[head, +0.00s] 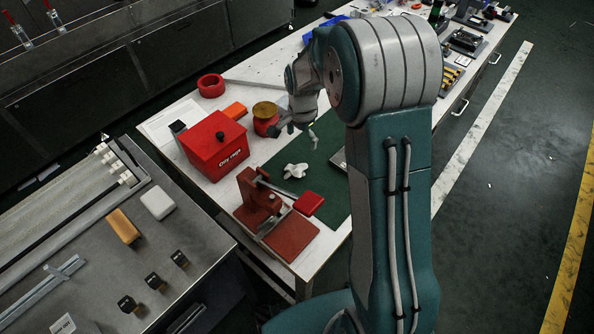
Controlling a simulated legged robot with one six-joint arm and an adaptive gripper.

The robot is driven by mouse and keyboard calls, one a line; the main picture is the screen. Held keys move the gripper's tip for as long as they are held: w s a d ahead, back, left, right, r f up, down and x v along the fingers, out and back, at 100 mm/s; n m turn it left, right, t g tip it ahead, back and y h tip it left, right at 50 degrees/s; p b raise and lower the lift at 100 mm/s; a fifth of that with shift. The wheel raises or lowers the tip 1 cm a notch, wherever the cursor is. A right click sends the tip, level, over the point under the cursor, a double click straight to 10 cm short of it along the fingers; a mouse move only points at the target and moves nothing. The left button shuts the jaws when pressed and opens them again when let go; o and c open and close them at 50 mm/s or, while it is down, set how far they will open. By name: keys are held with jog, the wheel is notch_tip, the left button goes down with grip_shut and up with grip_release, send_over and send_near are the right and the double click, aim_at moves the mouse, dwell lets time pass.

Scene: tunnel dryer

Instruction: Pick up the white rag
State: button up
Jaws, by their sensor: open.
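The white rag (296,170) lies crumpled on the dark green mat (322,186) on the white workbench. My gripper (303,139) is open and hangs above and slightly beyond the rag, apart from it in the picture. My arm covers the part of the bench to the right of the mat.
A red "Oily rags" box (212,148) stands left of the rag, and a red can with a yellow top (265,117) is behind it. A red press-like tool (262,200) stands in front.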

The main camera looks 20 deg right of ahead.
aim_at(298, 166)
jog(key=shift+w+a+f, duration=0.15)
jog(key=shift+a+f, duration=0.05)
jog(key=shift+f, duration=0.55)
notch_tip(298, 166, down, 5)
jog(key=shift+f, duration=0.15)
jog(key=f, duration=0.5)
jog(key=shift+s+a, duration=0.25)
jog(key=shift+s, duration=0.05)
jog(key=c, duration=0.7)
